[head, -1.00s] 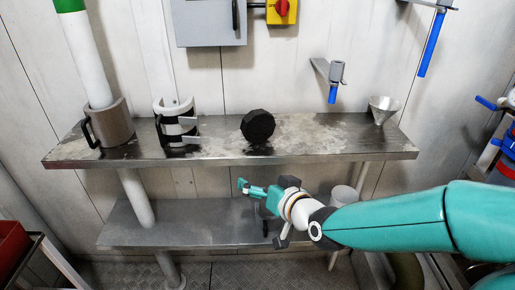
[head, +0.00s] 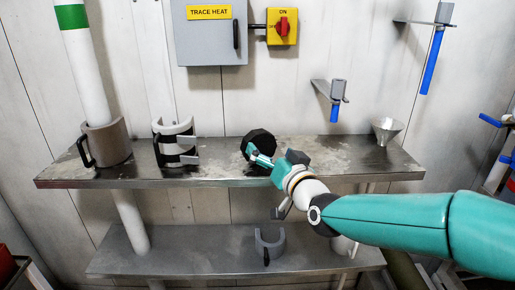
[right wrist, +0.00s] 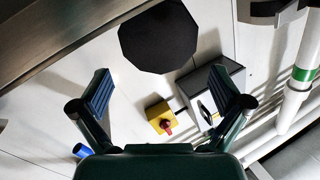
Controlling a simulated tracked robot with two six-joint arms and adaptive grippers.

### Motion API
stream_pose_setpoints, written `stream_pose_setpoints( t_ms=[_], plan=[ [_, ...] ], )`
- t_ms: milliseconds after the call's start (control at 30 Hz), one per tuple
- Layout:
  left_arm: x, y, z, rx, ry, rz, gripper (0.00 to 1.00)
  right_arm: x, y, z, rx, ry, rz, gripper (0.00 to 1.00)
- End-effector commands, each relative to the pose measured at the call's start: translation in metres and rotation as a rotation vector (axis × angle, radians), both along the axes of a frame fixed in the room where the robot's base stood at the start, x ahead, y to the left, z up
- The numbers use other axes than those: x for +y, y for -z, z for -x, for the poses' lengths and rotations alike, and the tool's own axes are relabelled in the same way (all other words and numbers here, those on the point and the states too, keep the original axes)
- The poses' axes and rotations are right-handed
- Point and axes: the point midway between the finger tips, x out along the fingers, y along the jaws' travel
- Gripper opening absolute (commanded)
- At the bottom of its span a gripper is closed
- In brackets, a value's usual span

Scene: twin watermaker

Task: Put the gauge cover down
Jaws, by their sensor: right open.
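A black, many-sided, disc-like piece (head: 262,138), which looks like the gauge cover, stands on the upper steel shelf (head: 220,180). It also shows in the right wrist view (right wrist: 158,37) as a dark octagon beyond the fingertips. My right gripper (head: 266,184) is open at the shelf's front edge. One teal finger overlaps the lower part of the black piece in the head view; whether it touches cannot be told. In the right wrist view the gap between the fingers (right wrist: 162,88) is empty. My left gripper is not in view.
A brown-grey mug-like clamp (head: 108,143) and a white-and-black cuff (head: 175,145) stand on the shelf's left. A funnel (head: 386,130) is at the right. A grey open cuff (head: 269,243) sits on the lower shelf. Switch boxes (head: 211,35) hang above.

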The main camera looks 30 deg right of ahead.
Motion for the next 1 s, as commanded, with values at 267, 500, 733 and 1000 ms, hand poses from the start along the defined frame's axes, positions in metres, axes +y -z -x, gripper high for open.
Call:
stream_pose_setpoints(
  t_ms=[267, 500, 733, 1000],
  plan=[
    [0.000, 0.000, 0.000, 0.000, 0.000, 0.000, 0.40, -0.004, 0.002, -0.018, 0.001, 0.000, 0.000, 1.00],
    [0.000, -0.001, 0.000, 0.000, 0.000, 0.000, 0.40, -0.011, 0.005, -0.050, 0.001, 0.000, -0.001, 1.00],
    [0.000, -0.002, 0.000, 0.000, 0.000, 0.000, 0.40, -0.012, 0.005, -0.060, -0.001, -0.001, -0.001, 1.00],
    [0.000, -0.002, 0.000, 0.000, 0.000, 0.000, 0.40, -0.012, 0.005, -0.059, 0.000, -0.001, -0.001, 0.75]
  ],
)
